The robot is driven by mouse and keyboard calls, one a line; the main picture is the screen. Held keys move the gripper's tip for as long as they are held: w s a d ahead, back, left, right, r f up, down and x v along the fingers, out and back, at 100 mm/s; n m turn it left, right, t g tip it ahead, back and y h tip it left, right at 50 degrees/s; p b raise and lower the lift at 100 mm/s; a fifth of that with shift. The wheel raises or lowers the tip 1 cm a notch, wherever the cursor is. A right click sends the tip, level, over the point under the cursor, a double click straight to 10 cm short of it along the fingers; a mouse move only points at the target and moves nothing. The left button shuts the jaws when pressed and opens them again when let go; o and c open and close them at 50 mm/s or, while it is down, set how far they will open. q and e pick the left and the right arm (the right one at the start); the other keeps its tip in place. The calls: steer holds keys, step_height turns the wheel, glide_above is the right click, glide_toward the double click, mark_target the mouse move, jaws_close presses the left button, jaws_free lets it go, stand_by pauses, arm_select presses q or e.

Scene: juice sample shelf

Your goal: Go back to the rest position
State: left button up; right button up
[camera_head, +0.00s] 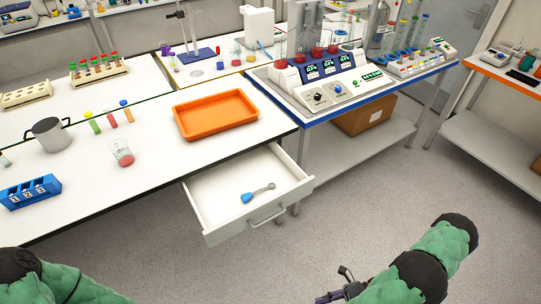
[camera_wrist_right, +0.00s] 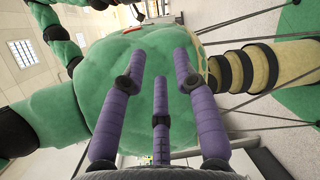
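My right arm comes in at the bottom right of the head view, and its gripper (camera_head: 335,290) is partly cut off by the lower edge. In the right wrist view the gripper's purple fingers (camera_wrist_right: 158,90) are spread apart with nothing between them. My own green padded body fills the space behind them. Only a green and black part of my left arm shows at the bottom left of the head view; my left gripper is out of sight.
An open drawer (camera_head: 222,225) with a blue-ended spoon (camera_head: 258,193) juts out below the white table (camera_head: 165,172). An orange tray (camera_head: 215,114), a beaker (camera_head: 121,153) and a metal pot (camera_head: 49,134) stand on top. Grey floor (camera_head: 395,185) is free between the drawer and my right arm.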

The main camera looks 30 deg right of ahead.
steer(key=w+a+f+n+g+h, duration=0.3)
steer(key=a+n+g+h, duration=0.15)
steer(key=n, duration=0.45)
steer(key=w+a+f+n+g+h, duration=0.2)
steer(key=a+f+n+g+h, duration=0.15)
steer(key=a+n, duration=0.4)
steer(key=w+a+r+n+t+h, duration=0.2)
steer(key=w+a+n, duration=0.5)
steer(key=n, duration=0.8)
steer(key=shift+w+t+h, duration=0.7)
steer(key=shift+w+h, duration=0.1)
steer(key=shift+h, duration=0.2)
